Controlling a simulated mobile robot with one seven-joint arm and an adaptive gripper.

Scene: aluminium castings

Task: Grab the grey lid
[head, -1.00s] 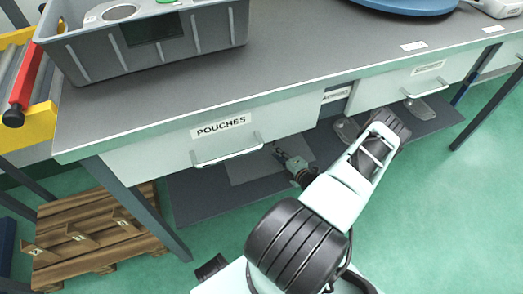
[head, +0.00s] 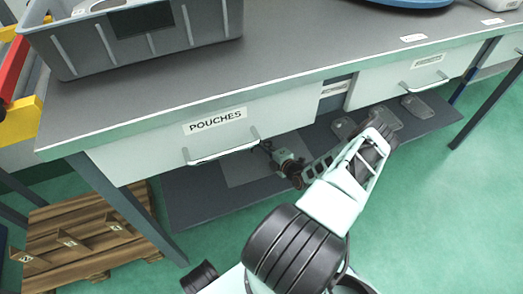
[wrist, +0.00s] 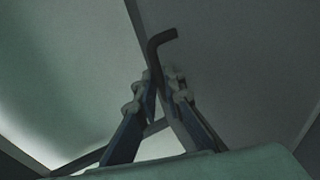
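A flat grey panel (head: 243,172) lies on the lower shelf under the POUCHES drawer; I cannot tell for certain whether it is the grey lid. My gripper (head: 268,148) is above or beside its back right part, just below the right end of the drawer handle. In the wrist view, my gripper's fingertips (wrist: 158,88) are close together. A dark bent bar (wrist: 152,52) shows at the tips, its end hooking right; whether they hold it is unclear. The wrist view is dim.
The POUCHES drawer (head: 130,152) with its handle (head: 222,153) overhangs the shelf (head: 190,203). A grey tote (head: 75,50) stands on the tabletop (head: 290,50). Clear trays (head: 416,105) lie farther right on the shelf. A wooden pallet (head: 75,243) stands at lower left. Green floor is free at right.

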